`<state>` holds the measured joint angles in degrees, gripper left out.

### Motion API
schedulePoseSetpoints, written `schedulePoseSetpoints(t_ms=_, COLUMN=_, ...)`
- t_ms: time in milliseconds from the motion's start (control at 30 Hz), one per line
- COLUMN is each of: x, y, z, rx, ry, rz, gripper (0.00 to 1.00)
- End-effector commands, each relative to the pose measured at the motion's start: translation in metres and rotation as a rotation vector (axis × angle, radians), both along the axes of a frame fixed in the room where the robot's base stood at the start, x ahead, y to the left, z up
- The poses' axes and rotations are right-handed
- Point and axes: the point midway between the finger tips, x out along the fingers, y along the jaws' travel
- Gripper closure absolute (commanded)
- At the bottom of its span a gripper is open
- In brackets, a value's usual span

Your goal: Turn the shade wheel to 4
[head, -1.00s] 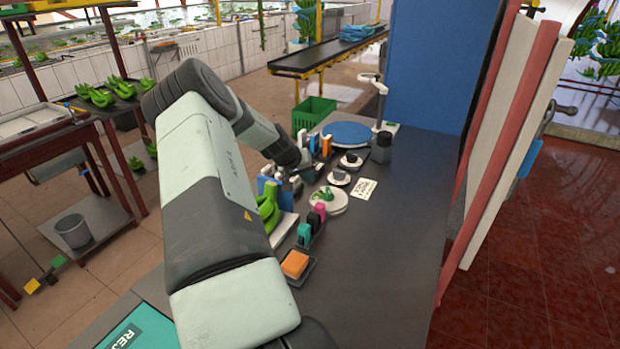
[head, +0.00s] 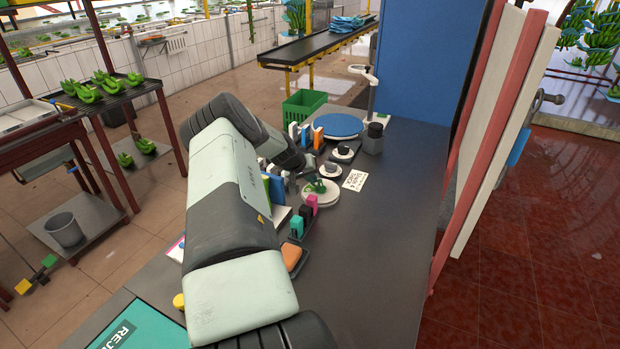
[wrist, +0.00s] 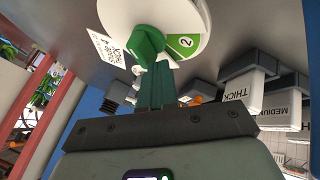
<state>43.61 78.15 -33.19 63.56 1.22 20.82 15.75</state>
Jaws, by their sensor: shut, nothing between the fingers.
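The shade wheel is a pale round disc (head: 322,196) lying on the dark counter in the head view, with a green knob (head: 318,187) at its centre. In the wrist view the disc (wrist: 195,12) fills the top, with a green wedge marked 2 (wrist: 184,42) beside the green knob (wrist: 143,45). My gripper (wrist: 156,66) is shut and empty, its fingertips close to the knob; I cannot tell whether they touch it. In the head view my arm hides much of the gripper. The other wheel markings are not readable.
Black, pink and teal blocks stand nearby, with an orange sponge (head: 291,257) in front. Two small dials and a blue round plate (head: 338,125) are behind. The counter's right side is clear.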

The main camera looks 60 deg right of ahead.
Motion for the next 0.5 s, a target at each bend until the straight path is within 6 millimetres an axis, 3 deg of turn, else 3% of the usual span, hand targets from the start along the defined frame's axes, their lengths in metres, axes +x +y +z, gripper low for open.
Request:
schedulePoseSetpoints(t_ms=100, x=-0.0037, y=-0.0085, z=-0.0006, rx=-0.001, ry=0.0, rz=-0.001, gripper=1.0)
schedulePoseSetpoints(t_ms=500, x=0.0011, y=-0.0071, z=0.0056, rx=-0.001, ry=0.0, rz=0.0, gripper=1.0)
